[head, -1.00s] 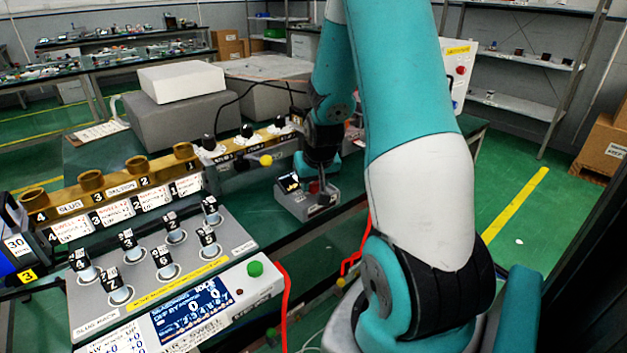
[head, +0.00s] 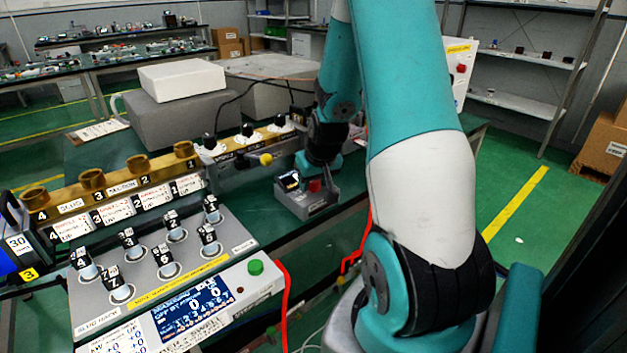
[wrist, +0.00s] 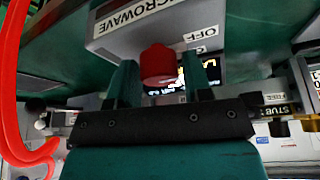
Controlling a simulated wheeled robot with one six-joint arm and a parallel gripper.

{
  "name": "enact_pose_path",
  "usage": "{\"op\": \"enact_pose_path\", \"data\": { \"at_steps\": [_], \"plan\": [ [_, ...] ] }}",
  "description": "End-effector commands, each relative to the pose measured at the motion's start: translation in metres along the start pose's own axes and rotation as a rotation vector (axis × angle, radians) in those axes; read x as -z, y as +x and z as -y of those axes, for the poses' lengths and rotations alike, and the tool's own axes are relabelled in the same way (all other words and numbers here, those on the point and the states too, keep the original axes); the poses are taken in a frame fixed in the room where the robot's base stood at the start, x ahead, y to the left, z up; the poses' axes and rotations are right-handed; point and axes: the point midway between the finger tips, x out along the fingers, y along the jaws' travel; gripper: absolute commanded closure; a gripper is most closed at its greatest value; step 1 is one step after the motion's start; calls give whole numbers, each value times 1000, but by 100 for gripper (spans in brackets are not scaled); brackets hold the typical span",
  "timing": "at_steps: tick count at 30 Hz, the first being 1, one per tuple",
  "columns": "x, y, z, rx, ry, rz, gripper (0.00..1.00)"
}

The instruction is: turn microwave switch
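The grey microwave generator box (head: 306,204) stands on the bench with a small dark screen (head: 288,181) and a red switch knob (head: 314,186). My arm's end is just behind and above it in the head view, where my fingers cannot be made out. In the wrist view, the red knob (wrist: 158,66) shows in the gap between the two fingers of my gripper (wrist: 160,80). The fingers are apart, and I cannot tell whether either touches the knob. The lettering "MICROWAVE" and "OFF" appears upside down on the box (wrist: 160,22) beside the knob.
A grey panel (head: 240,242) with several black-topped plugs stands at the left. A red cable (head: 284,300) hangs at the front edge.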

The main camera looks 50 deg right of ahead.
Motion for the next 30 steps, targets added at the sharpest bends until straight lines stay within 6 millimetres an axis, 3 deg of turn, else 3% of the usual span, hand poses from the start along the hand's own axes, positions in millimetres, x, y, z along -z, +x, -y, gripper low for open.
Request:
{"op": "enact_pose_path", "data": {
  "at_steps": [5, 10, 24, 30],
  "plan": [
    [0, -2, 0, 0, 1, -1, 54],
    [2, -21, 0, -1, 1, -5, 54],
    [2, -136, 0, -1, 0, -7, 54],
    [1, -165, 0, -1, 0, -3, 54]
  ]
}}
